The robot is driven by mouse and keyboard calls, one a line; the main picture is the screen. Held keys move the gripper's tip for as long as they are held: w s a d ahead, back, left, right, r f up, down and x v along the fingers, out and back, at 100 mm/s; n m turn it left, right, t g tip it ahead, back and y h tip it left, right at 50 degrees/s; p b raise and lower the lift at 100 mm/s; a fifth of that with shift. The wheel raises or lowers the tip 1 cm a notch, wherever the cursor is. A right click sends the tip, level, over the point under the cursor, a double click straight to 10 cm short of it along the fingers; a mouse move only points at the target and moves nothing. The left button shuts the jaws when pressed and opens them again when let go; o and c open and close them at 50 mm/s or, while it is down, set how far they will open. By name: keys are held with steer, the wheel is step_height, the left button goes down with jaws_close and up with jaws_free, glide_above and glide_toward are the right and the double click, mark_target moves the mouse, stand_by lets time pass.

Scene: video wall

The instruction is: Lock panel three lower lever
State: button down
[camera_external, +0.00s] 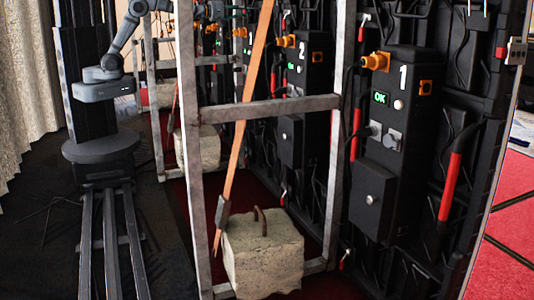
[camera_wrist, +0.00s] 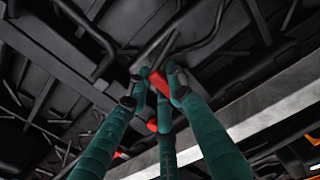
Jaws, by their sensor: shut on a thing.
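In the wrist view, my gripper (camera_wrist: 154,97) has teal fingers closed around a red lever (camera_wrist: 158,82). Red shows between the fingertips, and the fingers hide much of the lever. In the external view, my arm (camera_external: 128,40) reaches right from the column at the upper left. My gripper cannot be made out there. The panels numbered 1 (camera_external: 392,140) and 2 (camera_external: 302,85) stand along the wall with red levers. A farther panel (camera_external: 241,48) stands behind the frame, with its number too small to read.
Grey metal frames (camera_external: 335,150) stand before the wall, with a slanted wooden beam (camera_external: 243,125) and a stone block (camera_external: 262,252) at the near one. My rails run along the floor at left. In the wrist view, a pale metal bar (camera_wrist: 275,100) crosses close to the fingers.

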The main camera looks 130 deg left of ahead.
mark_target(250, 20)
steer(key=shift+f, duration=0.15)
steer(key=f+m+b, duration=0.1)
steer(key=m, duration=0.1)
steer(key=f+m+b, duration=0.1)
steer(key=m, duration=0.1)
steer(key=shift+s, duration=0.1)
steer(key=m+b, duration=0.1)
steer(key=f+m, duration=0.1)
steer(key=m, duration=0.1)
steer(key=m+b, duration=0.1)
steer(key=m, duration=0.1)
steer(key=shift+s+a+f+b, duration=0.25)
steer(key=shift+s+f+b, duration=0.05)
steer(key=shift+s, duration=0.1)
steer(key=m, duration=0.1)
steer(key=s+m+b, duration=0.1)
steer(key=m, duration=0.1)
steer(key=f+m+b, duration=0.1)
steer(key=shift+s+a, duration=0.2)
steer(key=shift+a, duration=0.1)
steer(key=m, duration=0.1)
steer(key=m+b, duration=0.1)
steer(key=s+m+b, duration=0.1)
steer(key=shift+a+f, duration=0.25)
steer(key=shift+s+a+r+m+b, duration=0.1)
steer(key=shift+s+m+b, duration=0.25)
steer(key=shift+m, duration=0.55)
steer(key=c, duration=1.5)
jaws_free()
